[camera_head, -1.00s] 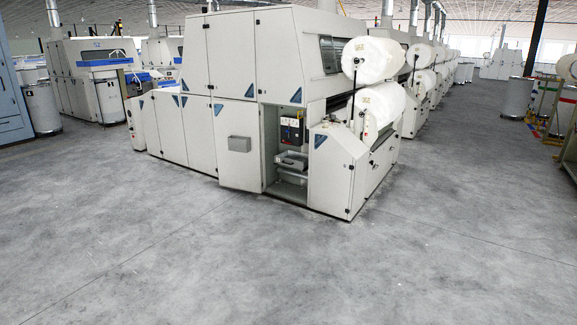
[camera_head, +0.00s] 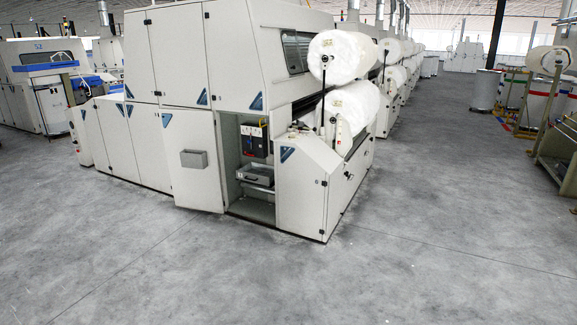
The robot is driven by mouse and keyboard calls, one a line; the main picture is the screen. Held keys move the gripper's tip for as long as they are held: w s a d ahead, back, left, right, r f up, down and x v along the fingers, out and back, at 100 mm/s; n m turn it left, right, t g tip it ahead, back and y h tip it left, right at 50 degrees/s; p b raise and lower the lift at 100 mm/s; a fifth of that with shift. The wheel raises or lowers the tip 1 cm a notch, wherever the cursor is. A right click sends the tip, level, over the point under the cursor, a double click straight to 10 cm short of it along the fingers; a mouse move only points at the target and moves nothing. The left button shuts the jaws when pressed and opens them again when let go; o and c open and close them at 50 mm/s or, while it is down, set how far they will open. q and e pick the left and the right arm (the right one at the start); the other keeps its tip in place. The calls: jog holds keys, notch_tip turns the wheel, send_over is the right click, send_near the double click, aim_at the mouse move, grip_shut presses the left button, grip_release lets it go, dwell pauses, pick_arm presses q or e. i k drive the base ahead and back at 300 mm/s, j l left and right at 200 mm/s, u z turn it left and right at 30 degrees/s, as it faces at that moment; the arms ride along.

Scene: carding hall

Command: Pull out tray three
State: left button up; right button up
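A grey tray (camera_head: 255,174) sits inside the open bay of the large off-white carding machine (camera_head: 178,120), low in the bay under a dark control box (camera_head: 255,140). A small light label shows on the tray's front, too small to read surely. A second grey edge (camera_head: 259,189) shows just below it; I cannot tell whether it is another tray or a shelf. The bay's door (camera_head: 191,165), with a grey box on it, stands at the left of the opening. Neither of my grippers is in view.
White fibre rolls (camera_head: 338,57) sit on the machine's right end, with another roll (camera_head: 348,106) below. Grey floor (camera_head: 250,270) is clear in front. Racks with coloured bars and bins (camera_head: 486,90) stand at the right. More machines line the back and left.

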aim_at(258, 171)
jog(key=i, duration=3)
jog(key=i+l+u, duration=0.1)
jog(key=i+u, duration=0.15)
jog(key=i, duration=0.3)
jog(key=i+l+u, duration=0.3)
jog(key=i, duration=0.25)
jog(key=i+l+u, duration=0.25)
jog(key=i, duration=0.25)
jog(key=i+l+u, duration=1)
jog(key=l+u, duration=0.15)
